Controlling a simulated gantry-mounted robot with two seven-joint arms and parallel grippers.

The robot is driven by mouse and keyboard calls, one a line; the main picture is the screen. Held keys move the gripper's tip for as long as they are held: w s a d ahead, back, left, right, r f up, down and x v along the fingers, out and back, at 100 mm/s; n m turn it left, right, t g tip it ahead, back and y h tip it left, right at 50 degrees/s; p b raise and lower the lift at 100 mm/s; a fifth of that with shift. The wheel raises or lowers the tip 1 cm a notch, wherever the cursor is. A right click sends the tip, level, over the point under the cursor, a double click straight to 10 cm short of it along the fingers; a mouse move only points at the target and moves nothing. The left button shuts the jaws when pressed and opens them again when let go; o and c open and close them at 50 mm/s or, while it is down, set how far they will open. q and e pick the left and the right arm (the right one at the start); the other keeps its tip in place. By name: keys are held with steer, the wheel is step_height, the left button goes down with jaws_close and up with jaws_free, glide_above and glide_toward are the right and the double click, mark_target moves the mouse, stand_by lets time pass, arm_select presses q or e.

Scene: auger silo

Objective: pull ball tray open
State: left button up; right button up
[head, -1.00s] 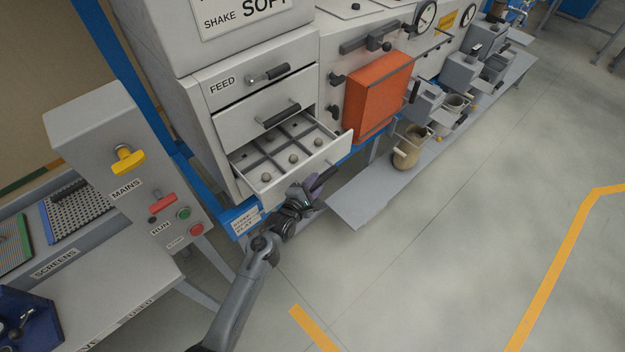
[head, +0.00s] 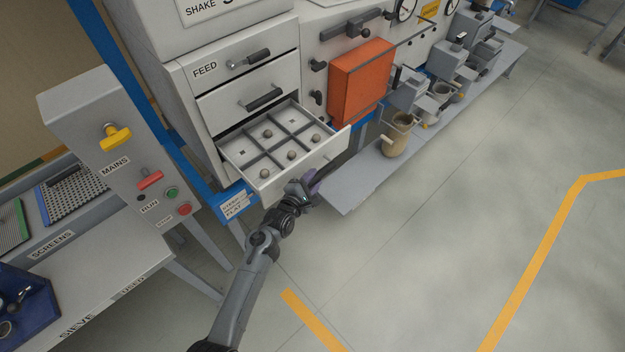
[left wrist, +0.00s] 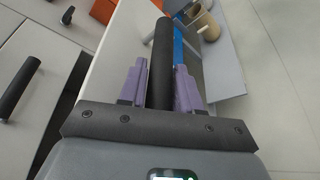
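The ball tray (head: 296,172) is the lowest drawer of the cabinet and stands well out of it in the head view. Its inside is split into compartments, with several grey balls (head: 291,155) in them. My left gripper (head: 310,187) is at the tray's front. In the left wrist view, the purple fingers of my left gripper (left wrist: 159,88) lie close on both sides of the dark bar handle (left wrist: 161,50), shut on it. In the head view the gripper hides much of that handle. My right gripper is in neither view.
Two shut drawers, one marked FEED (head: 205,69), sit above the tray. An orange box (head: 361,80) and a low grey shelf (head: 350,185) with a tan jug (head: 398,137) are to the right. The switch box (head: 115,150) stands left. The floor in front is clear.

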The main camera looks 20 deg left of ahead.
arm_select(q)
steer(key=shift+o, duration=1.4)
steer(key=shift+s+a+r+p, duration=0.2)
steer(key=shift+s+p, duration=0.2)
steer(key=shift+p, duration=0.2)
steer(key=p+v, duration=0.8)
steer(key=v, duration=0.2)
steer(key=shift+p, duration=0.3)
steer(key=shift+d+f, duration=0.1)
steer(key=shift+f, duration=0.1)
